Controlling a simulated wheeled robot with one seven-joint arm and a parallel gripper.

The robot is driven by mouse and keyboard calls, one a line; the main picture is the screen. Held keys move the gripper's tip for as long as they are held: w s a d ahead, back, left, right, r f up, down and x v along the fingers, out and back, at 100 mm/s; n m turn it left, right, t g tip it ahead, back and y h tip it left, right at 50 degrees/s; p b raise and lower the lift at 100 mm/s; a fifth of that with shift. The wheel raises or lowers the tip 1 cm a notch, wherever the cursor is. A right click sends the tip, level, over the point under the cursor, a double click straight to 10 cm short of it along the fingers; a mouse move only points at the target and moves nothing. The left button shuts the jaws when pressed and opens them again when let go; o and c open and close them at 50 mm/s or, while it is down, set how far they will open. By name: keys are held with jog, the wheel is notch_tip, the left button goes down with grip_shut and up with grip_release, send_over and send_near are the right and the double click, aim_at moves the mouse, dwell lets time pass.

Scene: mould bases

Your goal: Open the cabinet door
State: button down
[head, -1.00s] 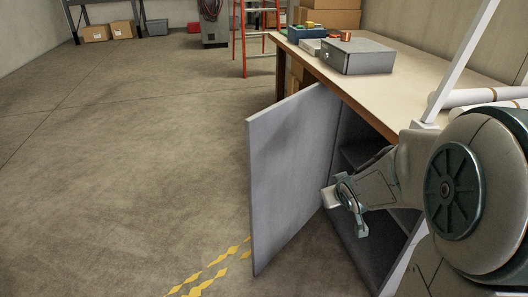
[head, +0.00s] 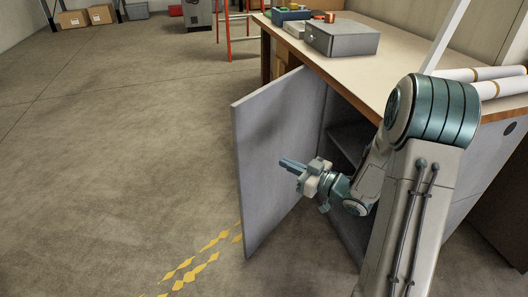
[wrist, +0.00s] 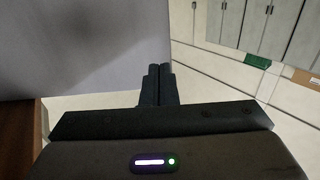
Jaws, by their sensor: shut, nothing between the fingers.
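The grey cabinet door (head: 268,150) stands swung well out from the cabinet (head: 352,150) under the workbench, and dark shelves show inside. My gripper (head: 284,163) is shut and empty, in front of the door's inner face in the head view. Whether it touches the door I cannot tell. In the wrist view the two dark fingers (wrist: 157,85) lie together, with the grey door (wrist: 80,50) filling the upper left. No handle shows on the visible side of the door.
The workbench top (head: 400,62) carries a grey metal box (head: 342,38), small bins (head: 290,15) and white rolls (head: 485,82). Yellow floor markings (head: 200,262) lie below the door. The floor to the left (head: 120,150) is clear. A red ladder (head: 236,35) stands behind.

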aim_at(242, 142)
jog(key=b+x, duration=0.2)
jog(key=x, duration=1.1)
jog(key=shift+w+a, duration=0.2)
jog(key=shift+a, duration=0.1)
jog(key=shift+w, duration=0.1)
